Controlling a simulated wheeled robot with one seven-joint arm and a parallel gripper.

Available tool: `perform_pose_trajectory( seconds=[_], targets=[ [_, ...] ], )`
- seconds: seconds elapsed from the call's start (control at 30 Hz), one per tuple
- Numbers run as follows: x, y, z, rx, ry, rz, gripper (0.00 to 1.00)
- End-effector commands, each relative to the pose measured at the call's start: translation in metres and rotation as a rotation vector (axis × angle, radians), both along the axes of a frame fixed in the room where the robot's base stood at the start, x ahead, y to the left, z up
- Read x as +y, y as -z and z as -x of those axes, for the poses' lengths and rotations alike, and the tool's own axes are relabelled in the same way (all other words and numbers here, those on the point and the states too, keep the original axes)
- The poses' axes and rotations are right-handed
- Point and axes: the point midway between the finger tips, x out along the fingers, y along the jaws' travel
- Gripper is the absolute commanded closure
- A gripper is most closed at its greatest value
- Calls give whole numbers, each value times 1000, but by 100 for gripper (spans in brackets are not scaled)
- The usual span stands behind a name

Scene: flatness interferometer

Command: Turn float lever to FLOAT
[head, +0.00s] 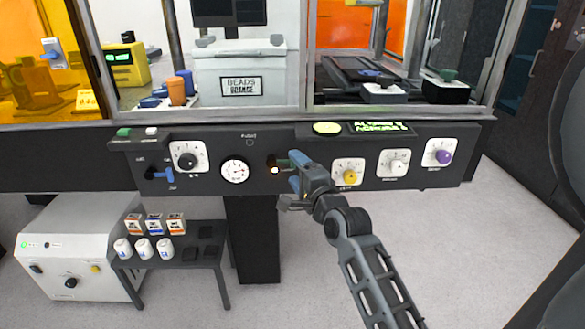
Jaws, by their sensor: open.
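My gripper (292,180) is in front of the middle of the black control panel (310,184), with its arm coming up from the lower right. It is open, with no object seen between its fingers. Just left of its fingers is a small dark control (271,161) with a green part beside it and a pale round end (275,170). The gripper partly covers this area, and I cannot tell whether they touch. A blue lever (158,174) sits at the panel's left. The small labels are unreadable, so I cannot tell which control is the float lever or its setting.
The panel also carries a black knob (187,160), a round gauge (235,172), and yellow (349,177), white (396,163) and purple (443,157) knobs. Glass windows stand above it. A small black table (190,256) with boxes and white containers stands below left. The floor at right is clear.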

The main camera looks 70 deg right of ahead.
Motion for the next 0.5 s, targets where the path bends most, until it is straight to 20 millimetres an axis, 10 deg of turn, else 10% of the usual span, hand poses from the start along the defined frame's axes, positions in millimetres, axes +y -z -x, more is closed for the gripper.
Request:
perform_pose_trajectory(
  seconds=[0.5],
  targets=[
    [-16, 0, -16, 1, -1, -1, 32]
  ],
)
